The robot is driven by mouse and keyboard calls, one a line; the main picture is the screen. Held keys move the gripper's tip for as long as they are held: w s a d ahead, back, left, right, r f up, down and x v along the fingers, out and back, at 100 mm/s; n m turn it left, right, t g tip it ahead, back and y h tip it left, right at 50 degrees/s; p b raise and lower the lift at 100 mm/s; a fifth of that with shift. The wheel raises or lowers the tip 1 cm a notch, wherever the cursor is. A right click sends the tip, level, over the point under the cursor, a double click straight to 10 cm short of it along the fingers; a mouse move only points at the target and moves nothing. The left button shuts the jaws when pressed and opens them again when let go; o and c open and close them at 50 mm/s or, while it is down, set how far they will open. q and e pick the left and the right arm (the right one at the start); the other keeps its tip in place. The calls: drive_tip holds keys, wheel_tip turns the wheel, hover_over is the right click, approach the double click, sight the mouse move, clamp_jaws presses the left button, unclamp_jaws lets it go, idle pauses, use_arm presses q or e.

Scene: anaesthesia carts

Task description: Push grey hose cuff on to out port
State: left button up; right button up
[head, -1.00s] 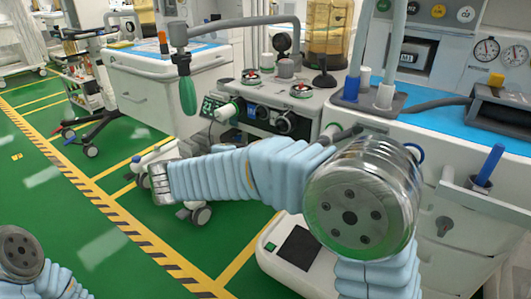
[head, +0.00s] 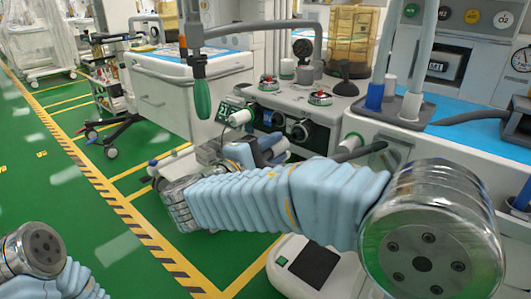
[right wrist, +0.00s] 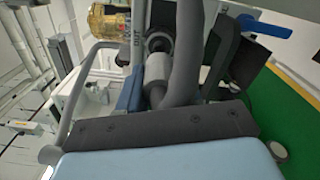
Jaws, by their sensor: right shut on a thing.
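My right gripper (head: 272,150) is in front of the grey machine's lower front, next to its black round fittings. In the right wrist view its jaws (right wrist: 172,72) stand on both sides of a grey cuff (right wrist: 156,76) and a thick grey hose (right wrist: 187,55), and are shut on the cuff. A dark round fitting (right wrist: 159,40) lies just beyond the cuff; I cannot tell whether they touch. In the head view the cuff is hidden by the gripper, and I cannot single out the out port for sure. My left gripper is outside the view.
A green bag (head: 202,99) hangs left of the machine (head: 325,108). A white fitting (head: 240,118) sticks out at its front left. An amber canister (head: 352,40) stands behind. A grey hose (head: 358,153) runs at the right. Green floor is free at the left.

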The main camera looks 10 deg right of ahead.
sight(294, 136)
drive_tip(key=shift+x, duration=1.4)
drive_tip(key=shift+x, duration=1.3)
idle(0.5)
drive_tip(key=o, duration=1.1)
drive_tip(key=v, duration=1.3)
drive_tip(key=shift+s+a, duration=0.25)
